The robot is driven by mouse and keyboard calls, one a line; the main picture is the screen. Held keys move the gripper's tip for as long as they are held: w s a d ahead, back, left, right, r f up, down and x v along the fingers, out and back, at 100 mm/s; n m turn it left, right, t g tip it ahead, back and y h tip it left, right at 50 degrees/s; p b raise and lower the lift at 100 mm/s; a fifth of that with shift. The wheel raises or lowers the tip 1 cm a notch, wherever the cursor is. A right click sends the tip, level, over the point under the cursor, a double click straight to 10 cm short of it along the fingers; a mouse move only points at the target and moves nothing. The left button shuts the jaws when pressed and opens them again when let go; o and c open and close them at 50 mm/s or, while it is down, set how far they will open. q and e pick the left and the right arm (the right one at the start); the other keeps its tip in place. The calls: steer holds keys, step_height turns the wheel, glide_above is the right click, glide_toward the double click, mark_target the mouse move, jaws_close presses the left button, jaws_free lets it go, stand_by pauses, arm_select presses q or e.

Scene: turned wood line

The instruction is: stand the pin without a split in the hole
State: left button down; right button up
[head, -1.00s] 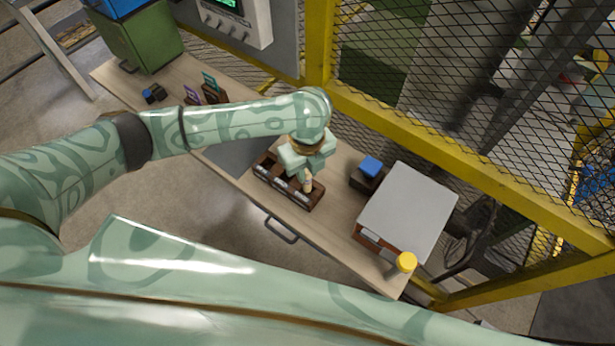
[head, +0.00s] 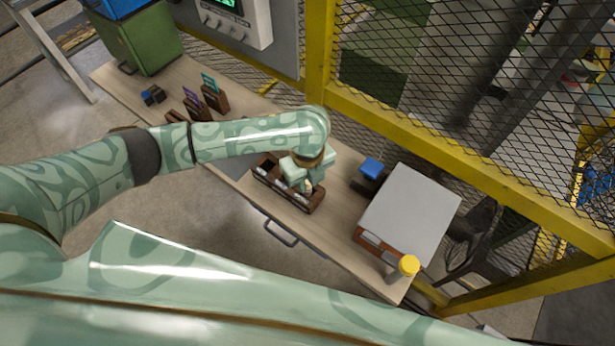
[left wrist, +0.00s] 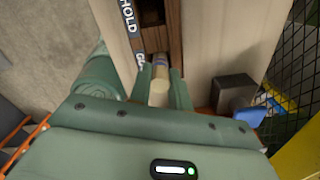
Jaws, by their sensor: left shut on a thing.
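My left gripper (head: 307,182) is shut on a pale wooden pin (left wrist: 160,88), seen between its two fingers in the left wrist view. In the head view the gripper is over the right end of a long brown wooden tray (head: 270,182) with compartments. In the left wrist view the tray (left wrist: 174,28) has a white-lettered label reading "HOLD" along its side, and the pin's far end is at its near compartment. I cannot tell whether the pin touches the tray. No hole or split can be made out. My right gripper is not in view.
Card holders (head: 213,95) stand at the left. A yellow-framed mesh fence (head: 450,160) runs behind the table.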

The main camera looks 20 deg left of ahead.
arm_select(q)
steer(key=c, duration=1.3)
jaws_free()
steer(key=shift+r, duration=0.45)
step_height(320, 180, up, 12)
steer(key=p, duration=0.3)
steer(key=shift+r, duration=0.2)
steer(key=shift+s+f, duration=0.1)
